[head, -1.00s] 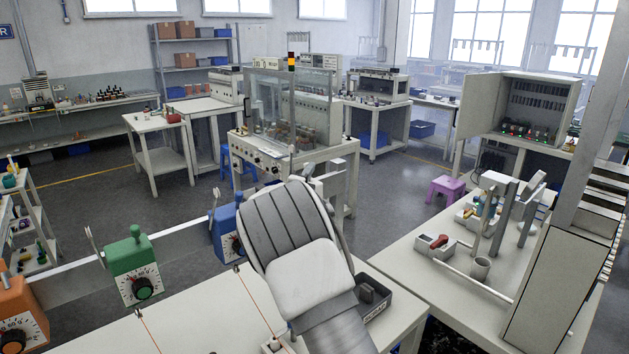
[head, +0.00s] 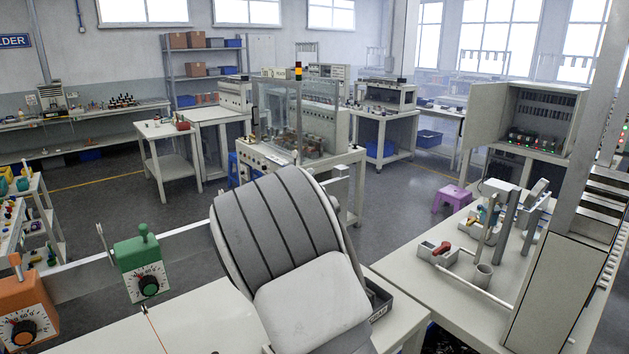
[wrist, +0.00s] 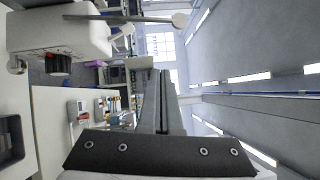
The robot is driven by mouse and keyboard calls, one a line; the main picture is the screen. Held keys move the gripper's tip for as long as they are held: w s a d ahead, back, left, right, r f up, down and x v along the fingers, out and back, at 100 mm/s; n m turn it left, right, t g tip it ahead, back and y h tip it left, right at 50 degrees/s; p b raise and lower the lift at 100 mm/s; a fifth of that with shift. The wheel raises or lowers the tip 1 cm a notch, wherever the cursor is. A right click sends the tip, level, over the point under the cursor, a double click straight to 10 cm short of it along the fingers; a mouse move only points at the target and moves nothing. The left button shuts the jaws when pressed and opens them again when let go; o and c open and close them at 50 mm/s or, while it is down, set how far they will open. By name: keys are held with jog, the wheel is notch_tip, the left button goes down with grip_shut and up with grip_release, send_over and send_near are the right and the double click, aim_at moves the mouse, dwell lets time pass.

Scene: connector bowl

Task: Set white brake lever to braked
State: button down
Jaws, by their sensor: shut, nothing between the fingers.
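In the wrist view, which is turned on its side, a white box (wrist: 55,35) with a black knob (wrist: 57,64) sits at the upper left. A long grey lever with a pale round end (wrist: 180,20) and a short white stub (wrist: 122,32) show at it. I cannot tell which is the brake lever or how it is set. My gripper (wrist: 162,75) is shut and empty, apart from the box and lever. In the head view, my arm hides the gripper and most of what lies behind it.
A green box (head: 143,268) and an orange box (head: 22,318), each with a dial and lever, stand left on a rail. A dark tray (head: 380,303) lies right of my arm. The right bench (head: 430,262) holds a red-handled fixture (head: 438,252) and posts.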

jog(key=shift+s+a+r, duration=0.15)
jog(key=shift+s+a, duration=0.1)
jog(key=shift+s, duration=0.3)
jog(key=shift+s+a+r, duration=0.15)
jog(key=shift+s+a, duration=0.1)
jog(key=shift+s, duration=0.25)
jog(key=s+d+m+g+h, duration=0.2)
jog(key=s+d+m+g, duration=0.8)
jog(key=s+d+m, duration=1.2)
jog(key=s+a+f+m+y, duration=0.2)
jog(key=s+a+m+y, duration=0.1)
jog(key=s+m, duration=0.4)
jog(key=s+a+f+m+g+y+b, duration=0.1)
jog(key=s+a+f+m+y, duration=0.1)
jog(key=s+a+m, duration=0.3)
jog(key=s+a+f+m+g+y, duration=0.1)
jog(key=s+a+m+y, duration=0.3)
jog(key=s+m, duration=0.6)
jog(key=f+m, duration=0.1)
jog(key=m, duration=0.2)
jog(key=shift+s+m+y, duration=0.2)
jog(key=shift+m+y, duration=0.1)
